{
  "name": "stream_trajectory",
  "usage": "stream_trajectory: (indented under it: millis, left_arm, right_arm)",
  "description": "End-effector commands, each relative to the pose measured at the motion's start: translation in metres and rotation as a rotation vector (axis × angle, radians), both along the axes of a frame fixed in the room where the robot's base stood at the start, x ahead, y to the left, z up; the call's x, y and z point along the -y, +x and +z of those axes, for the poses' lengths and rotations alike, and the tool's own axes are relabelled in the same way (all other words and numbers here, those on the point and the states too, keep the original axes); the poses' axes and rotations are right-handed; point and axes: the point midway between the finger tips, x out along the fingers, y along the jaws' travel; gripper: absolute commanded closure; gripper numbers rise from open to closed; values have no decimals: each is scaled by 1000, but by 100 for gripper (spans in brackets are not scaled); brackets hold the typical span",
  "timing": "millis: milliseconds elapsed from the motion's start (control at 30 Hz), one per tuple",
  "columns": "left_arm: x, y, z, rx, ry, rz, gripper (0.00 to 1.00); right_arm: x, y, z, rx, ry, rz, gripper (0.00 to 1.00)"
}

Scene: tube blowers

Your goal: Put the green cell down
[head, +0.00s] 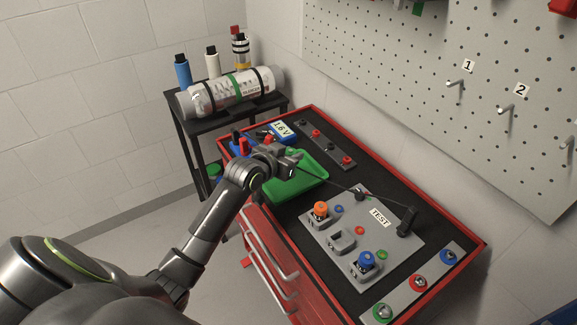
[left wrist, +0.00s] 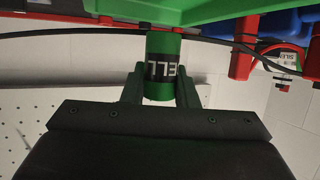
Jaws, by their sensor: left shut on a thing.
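My left gripper (left wrist: 161,88) is shut on the green cell (left wrist: 160,56), a green cylinder with a black band lettered CELL. The left wrist view shows it between the two fingers, just by the green tray (left wrist: 240,8). In the head view my left gripper (head: 292,163) is over the back part of the green tray (head: 305,187) on the red cabinet's black top. The cell is hidden there by the gripper. Whether the cell touches the tray I cannot tell. My right gripper is not in view.
The grey TEST board (head: 318,232) carries an orange-topped part (head: 320,208), a blue-topped part (head: 366,259) and an empty-looking middle holder (head: 341,240). A cable runs to a black probe (head: 406,221). A blue meter (head: 283,131) reading 1.6V stands behind the tray.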

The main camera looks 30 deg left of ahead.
Motion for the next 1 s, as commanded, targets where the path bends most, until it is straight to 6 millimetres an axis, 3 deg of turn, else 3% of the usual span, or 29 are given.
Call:
stream_trajectory:
  millis: [333,733,767,900,1000]
  left_arm:
    - [0,0,-41,-1,-2,1,99]
    - [0,0,-48,1,1,0,99]
    - [0,0,-48,0,1,1,72]
    - [0,0,-47,0,1,0,54]
    - [0,0,-47,0,1,0,52]
  right_arm:
    - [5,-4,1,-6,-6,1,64]
    - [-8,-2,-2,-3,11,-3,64]
    - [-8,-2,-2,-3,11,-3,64]
    - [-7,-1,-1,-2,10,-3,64]
    - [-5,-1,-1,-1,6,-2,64]
